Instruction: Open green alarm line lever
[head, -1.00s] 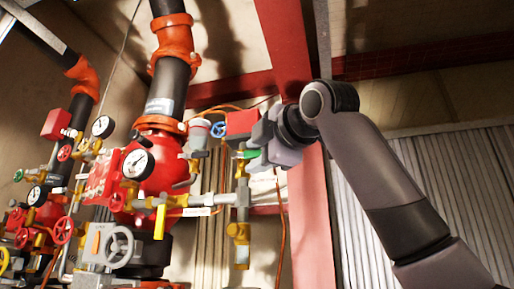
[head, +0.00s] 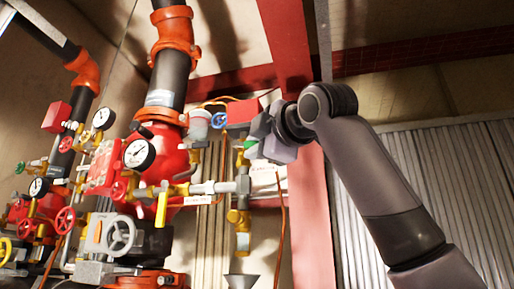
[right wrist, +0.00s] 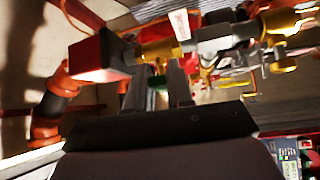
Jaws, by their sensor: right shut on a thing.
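The green lever (head: 250,144) sits on the vertical alarm line pipe, below a red box (head: 243,111). Only a small part of it shows in the head view. My right gripper (head: 257,139) is at the lever, coming from the right, and is shut on it. In the right wrist view, a little green of the lever (right wrist: 159,99) shows between the two fingers (right wrist: 157,92). Most of the lever is hidden by the fingers. My left gripper is not in view.
A red valve body with a gauge (head: 139,153) stands left of the lever. A yellow lever (head: 162,207) and a grey handwheel (head: 121,236) are lower left. A funnel (head: 240,281) is below the brass valve (head: 239,218). A red post (head: 306,180) stands close behind my right arm.

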